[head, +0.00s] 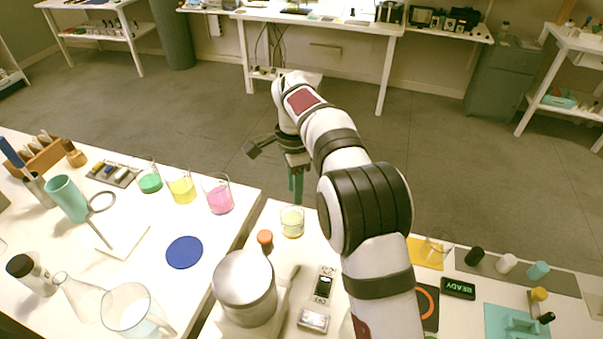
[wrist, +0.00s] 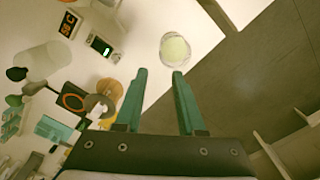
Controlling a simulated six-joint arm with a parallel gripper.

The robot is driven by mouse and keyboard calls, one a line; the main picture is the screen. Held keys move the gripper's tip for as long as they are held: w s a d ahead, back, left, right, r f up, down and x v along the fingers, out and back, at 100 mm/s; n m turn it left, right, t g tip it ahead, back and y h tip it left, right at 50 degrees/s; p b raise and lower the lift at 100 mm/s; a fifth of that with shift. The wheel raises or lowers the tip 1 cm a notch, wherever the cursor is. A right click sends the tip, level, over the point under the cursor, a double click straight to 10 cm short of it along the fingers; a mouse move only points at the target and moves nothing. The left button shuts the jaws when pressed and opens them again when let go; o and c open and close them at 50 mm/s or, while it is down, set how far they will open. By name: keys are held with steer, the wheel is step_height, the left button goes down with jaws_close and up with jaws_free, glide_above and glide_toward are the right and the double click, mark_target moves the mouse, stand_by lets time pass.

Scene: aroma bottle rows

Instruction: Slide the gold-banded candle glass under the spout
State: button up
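A small clear glass (head: 292,222) with pale yellow contents stands near the far left corner of the right-hand table. It also shows in the wrist view (wrist: 175,48), just beyond my fingertips; I cannot make out a gold band. A metal pot (head: 245,288) stands nearer, to its left, with an orange-brown knob (head: 265,238) between them in the picture. I cannot clearly see a spout. My gripper (head: 296,186) has teal fingers and appears above the glass in the head view. In the wrist view the fingers (wrist: 160,72) are apart with nothing between them.
A gap separates the two tables. A small scale-like device (head: 319,300) stands right of the pot. A yellow mat (head: 418,256) and a READY display (head: 458,288) lie farther right. Glasses with green (head: 149,182), yellow (head: 182,190) and pink (head: 219,199) contents stand on the left table.

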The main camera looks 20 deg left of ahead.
mark_target(296, 237)
steer(key=shift+a+f, duration=0.1)
step_height(296, 237, down, 16)
steer(key=shift+r, duration=0.15)
stand_by(0.6)
jaws_close()
stand_by(1.3)
